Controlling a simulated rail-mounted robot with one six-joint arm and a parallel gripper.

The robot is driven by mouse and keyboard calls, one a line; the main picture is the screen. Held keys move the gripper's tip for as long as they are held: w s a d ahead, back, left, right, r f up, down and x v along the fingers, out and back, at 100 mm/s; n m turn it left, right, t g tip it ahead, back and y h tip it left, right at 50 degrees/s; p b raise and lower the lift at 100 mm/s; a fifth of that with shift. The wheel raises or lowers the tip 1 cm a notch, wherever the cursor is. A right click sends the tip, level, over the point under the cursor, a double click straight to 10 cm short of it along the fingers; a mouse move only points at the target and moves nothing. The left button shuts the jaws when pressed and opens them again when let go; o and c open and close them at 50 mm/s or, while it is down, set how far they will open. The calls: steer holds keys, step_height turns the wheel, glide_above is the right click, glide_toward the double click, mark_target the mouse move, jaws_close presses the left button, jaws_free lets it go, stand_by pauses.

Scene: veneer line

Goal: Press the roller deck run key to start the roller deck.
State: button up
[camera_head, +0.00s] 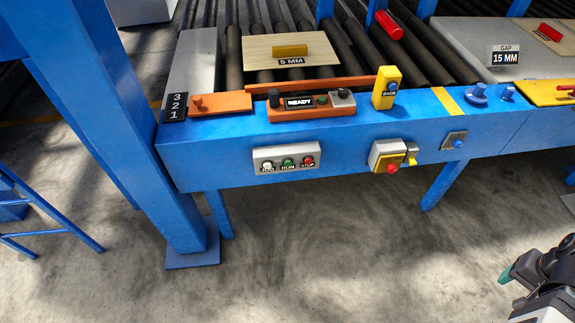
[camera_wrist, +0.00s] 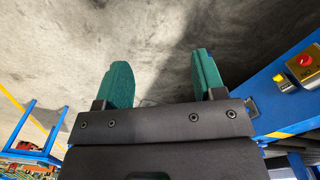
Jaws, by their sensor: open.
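The roller deck run key is the green button (camera_head: 288,162) marked RUN, in the middle of a grey key box (camera_head: 264,153) on the front of the blue deck frame. A white JOG button (camera_head: 267,167) is on its left and a red STOP button (camera_head: 308,161) on its right. My gripper (camera_head: 507,275) is at the lower right of the head view, well right of and apart from the key box. In the wrist view my gripper's green fingers (camera_wrist: 160,85) are spread apart with only concrete floor between them. The run key is not seen there.
The roller deck (camera_head: 350,45) carries a wooden sheet (camera_head: 262,47) marked 5 MM. An orange READY panel (camera_head: 310,112) and a yellow BACK box (camera_head: 387,88) stand on the frame. A red emergency button (camera_head: 392,168) protrudes right of the key box. Floor before the frame is clear.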

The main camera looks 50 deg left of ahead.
steer(key=shift+c, duration=0.2)
jaws_close()
stand_by(0.6)
stand_by(1.1)
